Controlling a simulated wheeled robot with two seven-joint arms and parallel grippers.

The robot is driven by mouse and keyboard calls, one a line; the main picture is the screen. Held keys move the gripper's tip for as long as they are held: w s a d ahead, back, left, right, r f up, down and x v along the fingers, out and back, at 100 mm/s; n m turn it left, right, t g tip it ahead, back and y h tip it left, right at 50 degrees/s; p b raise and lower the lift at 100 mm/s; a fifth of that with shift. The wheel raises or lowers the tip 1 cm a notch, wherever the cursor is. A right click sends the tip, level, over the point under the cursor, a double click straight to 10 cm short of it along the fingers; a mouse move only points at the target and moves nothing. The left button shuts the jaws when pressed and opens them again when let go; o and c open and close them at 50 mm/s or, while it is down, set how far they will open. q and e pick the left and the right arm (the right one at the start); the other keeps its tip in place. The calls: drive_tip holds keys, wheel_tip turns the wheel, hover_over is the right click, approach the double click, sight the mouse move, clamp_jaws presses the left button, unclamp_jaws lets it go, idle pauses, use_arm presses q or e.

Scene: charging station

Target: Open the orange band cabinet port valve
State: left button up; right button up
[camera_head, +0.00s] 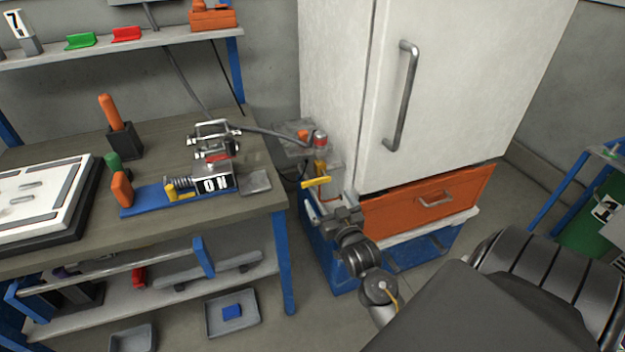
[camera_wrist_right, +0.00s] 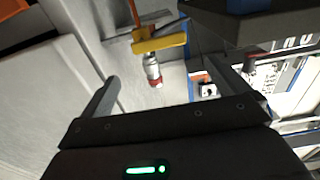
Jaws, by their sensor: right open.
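The white cabinet (camera_head: 335,85) has an orange band (camera_head: 430,200) low on its front. A yellow valve handle (camera_head: 316,182) sticks out at its left side, below a grey fitting with a red ring (camera_head: 320,141). My right gripper (camera_head: 328,206) is just below and in front of the yellow handle, and its arm comes up from the lower right. In the right wrist view the yellow handle (camera_wrist_right: 160,44) and the red-ringed fitting (camera_wrist_right: 154,72) appear between the open fingers (camera_wrist_right: 180,72), which hold nothing. I cannot tell whether a finger touches the handle. My left gripper is out of view.
A workbench (camera_head: 262,206) stands left of the cabinet, bearing a blue fixture with an "ON" block (camera_head: 213,184). A blue base (camera_head: 318,245) sits under the cabinet. Room between bench and cabinet is narrow.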

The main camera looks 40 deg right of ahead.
sight(317, 180)
drive_tip(key=x, duration=0.9)
drive_tip(key=shift+w+d, duration=0.2)
drive_tip(key=shift+w, duration=0.1)
drive_tip(key=shift+w+d, duration=0.15)
drive_tip(key=shift+w, duration=0.35)
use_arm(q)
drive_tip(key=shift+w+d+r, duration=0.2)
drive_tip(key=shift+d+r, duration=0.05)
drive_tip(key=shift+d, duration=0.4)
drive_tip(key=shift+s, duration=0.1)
use_arm(e)
drive_tip(key=c, duration=1.1)
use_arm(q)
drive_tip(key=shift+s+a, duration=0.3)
use_arm(e)
drive_tip(key=shift+c, duration=0.3)
